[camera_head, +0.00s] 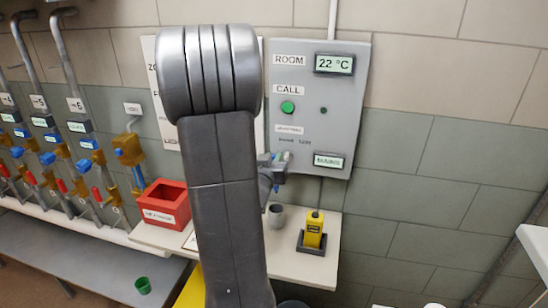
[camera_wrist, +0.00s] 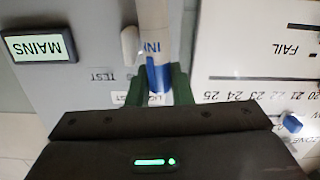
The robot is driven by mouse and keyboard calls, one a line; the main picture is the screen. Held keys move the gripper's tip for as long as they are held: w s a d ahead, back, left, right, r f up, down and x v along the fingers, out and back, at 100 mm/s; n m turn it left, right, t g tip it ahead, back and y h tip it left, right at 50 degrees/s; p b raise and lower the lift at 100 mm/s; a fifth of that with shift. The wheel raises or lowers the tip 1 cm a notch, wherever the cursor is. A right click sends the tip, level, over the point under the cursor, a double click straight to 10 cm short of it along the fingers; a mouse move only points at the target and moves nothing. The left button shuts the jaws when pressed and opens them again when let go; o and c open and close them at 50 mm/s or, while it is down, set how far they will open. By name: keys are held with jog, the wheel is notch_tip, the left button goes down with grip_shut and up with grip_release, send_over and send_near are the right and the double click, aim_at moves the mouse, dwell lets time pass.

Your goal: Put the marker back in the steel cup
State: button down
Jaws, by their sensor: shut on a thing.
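In the wrist view, my gripper (camera_wrist: 152,88) has its green fingers closed around the marker (camera_wrist: 152,40), a white barrel with a blue band and "INK" lettering. The marker's far end runs out of the top of that view. In the head view, my gripper (camera_head: 274,165) is partly hidden behind my arm, in front of the grey wall panel. The grey steel cup (camera_head: 276,217) stands upright on the shelf below my gripper and apart from it. The marker cannot be made out clearly in the head view. The cup is not visible in the wrist view.
The grey panel (camera_head: 345,110) has a lit green call button (camera_head: 288,107). A yellow device (camera_head: 314,228) stands in a dark holder right of the cup. A red box (camera_head: 163,207) is on the left. A white chart (camera_wrist: 245,45) hangs beside the panel.

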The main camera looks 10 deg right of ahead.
jog(key=shift+f+b, duration=1.6)
jog(key=shift+f, duration=0.8)
notch_tip(320, 180, down, 5)
jog(key=b, duration=0.5)
jog(key=shift+f, duration=0.15)
jog(key=c, duration=1.2)
grip_release()
jog(key=shift+s, duration=0.1)
jog(key=f+v, duration=0.1)
jog(key=v, duration=1.2)
jog(key=shift+s+a+r+b, duration=0.2)
jog(key=shift+s+r+b, duration=0.05)
jog(key=shift+r+b, duration=0.25)
